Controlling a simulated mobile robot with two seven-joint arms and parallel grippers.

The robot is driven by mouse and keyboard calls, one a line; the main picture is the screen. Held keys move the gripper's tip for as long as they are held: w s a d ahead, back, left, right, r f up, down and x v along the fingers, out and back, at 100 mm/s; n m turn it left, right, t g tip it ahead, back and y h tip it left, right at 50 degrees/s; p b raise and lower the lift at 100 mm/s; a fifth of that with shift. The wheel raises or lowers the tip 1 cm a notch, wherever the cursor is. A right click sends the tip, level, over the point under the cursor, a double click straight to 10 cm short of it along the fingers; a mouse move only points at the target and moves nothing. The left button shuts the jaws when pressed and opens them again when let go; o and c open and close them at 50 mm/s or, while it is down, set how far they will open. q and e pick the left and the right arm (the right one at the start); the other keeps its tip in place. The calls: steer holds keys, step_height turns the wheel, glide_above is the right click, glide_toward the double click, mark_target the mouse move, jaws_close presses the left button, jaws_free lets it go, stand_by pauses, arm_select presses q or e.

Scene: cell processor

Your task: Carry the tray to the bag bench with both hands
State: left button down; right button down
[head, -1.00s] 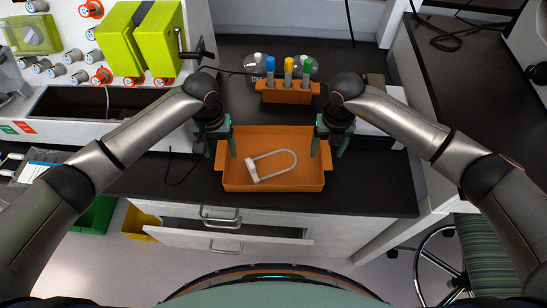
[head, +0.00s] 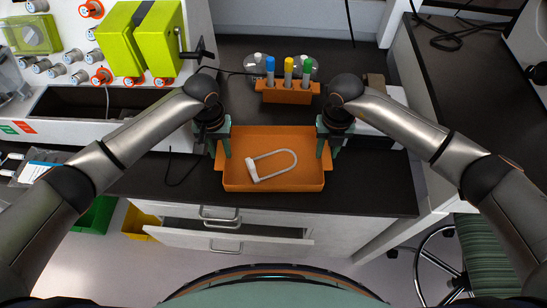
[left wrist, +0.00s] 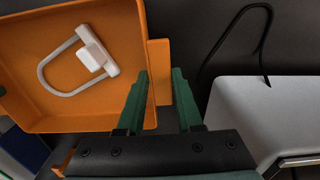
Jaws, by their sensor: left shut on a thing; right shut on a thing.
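The orange tray (head: 273,183) rests on the dark bench top in the middle of the head view. A white U-shaped piece (head: 253,171) lies inside it, and it also shows in the left wrist view (left wrist: 94,52). My left gripper (head: 221,148) is shut on the tray's left handle; in the left wrist view the green fingers (left wrist: 160,88) stand on either side of the orange handle tab (left wrist: 160,69). My right gripper (head: 328,149) is shut on the tray's right handle, partly hidden by its own fingers.
An orange rack (head: 288,97) with blue, yellow and green capped tubes stands just behind the tray. Round clear bottles are behind it. A partly open drawer (head: 235,232) sits below the front edge. Another dark bench (head: 470,100) and a green stool (head: 488,250) are at right.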

arm_select(q)
steer(key=shift+r, duration=0.15)
arm_select(e)
steer(key=shift+r, duration=0.15)
